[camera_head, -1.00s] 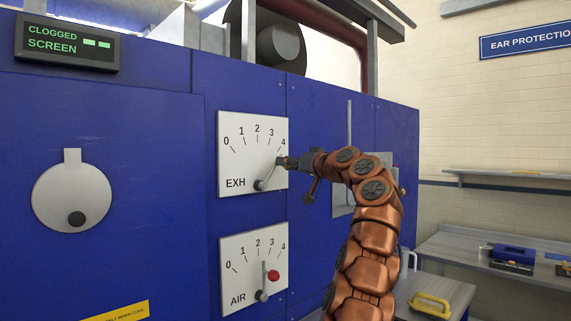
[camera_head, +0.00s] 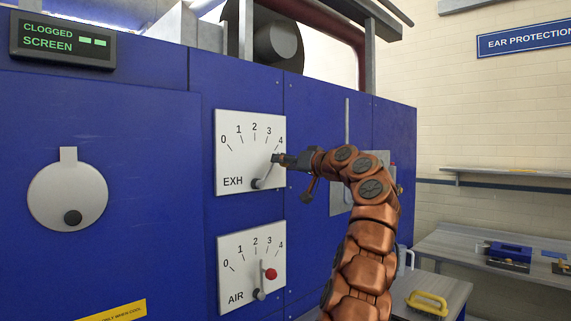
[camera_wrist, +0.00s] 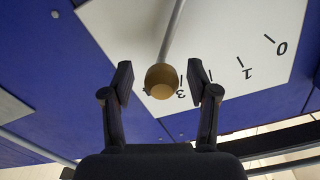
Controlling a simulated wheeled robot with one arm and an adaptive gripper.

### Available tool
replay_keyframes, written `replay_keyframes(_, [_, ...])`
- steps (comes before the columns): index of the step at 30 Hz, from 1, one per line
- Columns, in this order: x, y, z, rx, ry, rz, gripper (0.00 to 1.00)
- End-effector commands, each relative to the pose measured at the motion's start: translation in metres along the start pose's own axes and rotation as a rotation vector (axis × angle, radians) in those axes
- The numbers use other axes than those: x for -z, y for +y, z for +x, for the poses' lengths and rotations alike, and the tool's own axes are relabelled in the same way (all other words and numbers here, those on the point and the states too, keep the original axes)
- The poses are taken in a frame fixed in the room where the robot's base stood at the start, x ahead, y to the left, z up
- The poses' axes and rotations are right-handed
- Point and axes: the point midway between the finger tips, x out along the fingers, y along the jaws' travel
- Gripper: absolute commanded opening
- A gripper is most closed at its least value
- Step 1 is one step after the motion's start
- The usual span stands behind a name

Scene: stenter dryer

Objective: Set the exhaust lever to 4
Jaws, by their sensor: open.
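The white EXH dial plate (camera_head: 230,158), marked 0 to 4, is on the blue machine wall. Its exhaust lever (camera_head: 263,177) rises from a dark hub at the lower middle, tilted up and right towards the 4 side. In the wrist view the lever's tan round knob (camera_wrist: 162,81) sits between the fingers, over the scale between 3 and 4, partly covering the marks. My gripper (camera_head: 279,159) is at the lever's tip; in the wrist view it (camera_wrist: 168,88) is open, with a gap on both sides of the knob.
A round cover (camera_head: 67,190) is at left, under a CLOGGED SCREEN display (camera_head: 64,42). A cart with a yellow handle (camera_head: 428,302) and a bench stand at right.

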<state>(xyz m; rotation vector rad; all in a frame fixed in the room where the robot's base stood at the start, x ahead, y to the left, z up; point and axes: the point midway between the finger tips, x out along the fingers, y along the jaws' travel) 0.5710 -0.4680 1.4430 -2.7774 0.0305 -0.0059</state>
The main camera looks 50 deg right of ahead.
Motion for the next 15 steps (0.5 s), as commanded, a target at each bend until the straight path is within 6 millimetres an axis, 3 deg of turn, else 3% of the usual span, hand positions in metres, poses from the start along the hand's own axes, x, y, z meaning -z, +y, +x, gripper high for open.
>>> replay_keyframes(8, [0.001,-0.003,-0.015,0.004,0.001,-0.003,0.59])
replay_keyframes(15, [0.001,-0.002,-0.039,0.003,0.003,-0.001,0.59])
